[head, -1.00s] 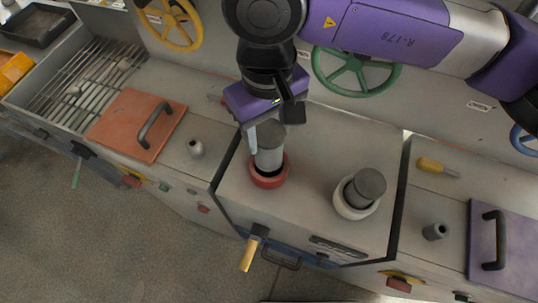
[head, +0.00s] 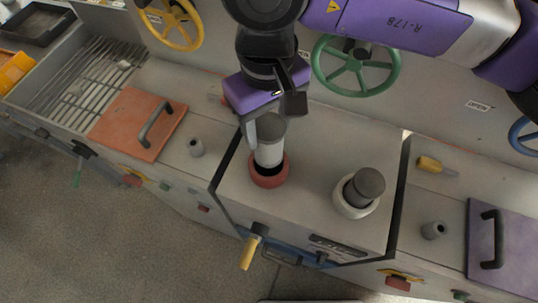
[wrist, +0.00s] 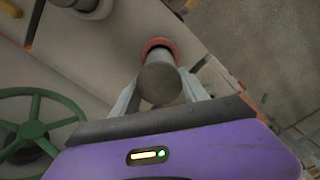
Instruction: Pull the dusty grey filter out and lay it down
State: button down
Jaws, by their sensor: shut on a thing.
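A filter with a dark grey cap and a paler body (head: 270,152) stands upright over a red ring socket (head: 268,182) on the middle cabinet. My gripper (head: 268,134) is shut on the filter near its cap. The filter's lower end is at the ring's dark opening; I cannot tell whether it is clear of it. In the wrist view the grey cap (wrist: 160,84) is between both fingers, with the red ring (wrist: 158,44) beyond.
An orange lid (head: 138,124) and a wire rack (head: 80,85) are at the left. Green (head: 357,66) and yellow (head: 172,20) handwheels are behind. The cabinet top between the sockets is bare.

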jog(key=shift+r+p, duration=0.3)
jog(key=shift+r, duration=1.6)
